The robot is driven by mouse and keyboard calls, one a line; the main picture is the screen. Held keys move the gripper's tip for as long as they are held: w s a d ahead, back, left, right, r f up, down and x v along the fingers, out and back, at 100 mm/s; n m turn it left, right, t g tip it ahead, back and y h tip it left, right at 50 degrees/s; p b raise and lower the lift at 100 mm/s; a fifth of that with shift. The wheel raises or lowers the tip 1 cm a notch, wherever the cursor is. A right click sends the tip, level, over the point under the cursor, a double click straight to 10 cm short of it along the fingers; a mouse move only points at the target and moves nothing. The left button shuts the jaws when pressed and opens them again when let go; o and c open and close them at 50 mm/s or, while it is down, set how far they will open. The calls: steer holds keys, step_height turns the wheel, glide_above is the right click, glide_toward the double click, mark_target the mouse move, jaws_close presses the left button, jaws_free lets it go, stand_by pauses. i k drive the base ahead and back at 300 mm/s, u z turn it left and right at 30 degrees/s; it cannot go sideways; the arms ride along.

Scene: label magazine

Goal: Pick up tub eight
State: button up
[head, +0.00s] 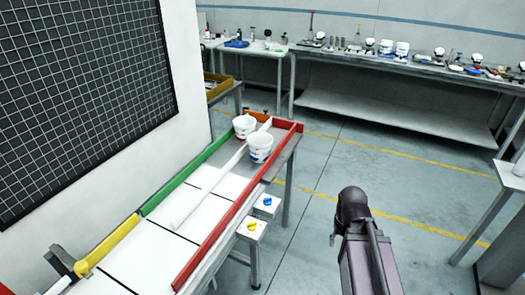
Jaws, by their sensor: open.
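Two white tubs stand at the far end of a long sloping label magazine. One tub (244,127) is in the left lane, by the green side rail. The other tub (260,147) is in the right lane, by the red rail. Both look upright, with small coloured prints. I cannot read any number on them, so I cannot tell which is tub eight. Part of my arm shows at the lower right over the floor, apart from the tubs. My gripper is not in view.
The magazine has a green rail (178,182), a yellow rail (108,246) and a red rail (235,212). Blue (267,201) and yellow (252,225) buttons sit beside it. A black grid panel (80,90) rises at left. Crowded benches (400,65) line the back. The floor right of the magazine is clear.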

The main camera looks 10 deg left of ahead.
mark_target(260, 143)
steer(key=z, duration=1.05)
steer(key=i, duration=2.35)
steer(key=u, duration=0.75)
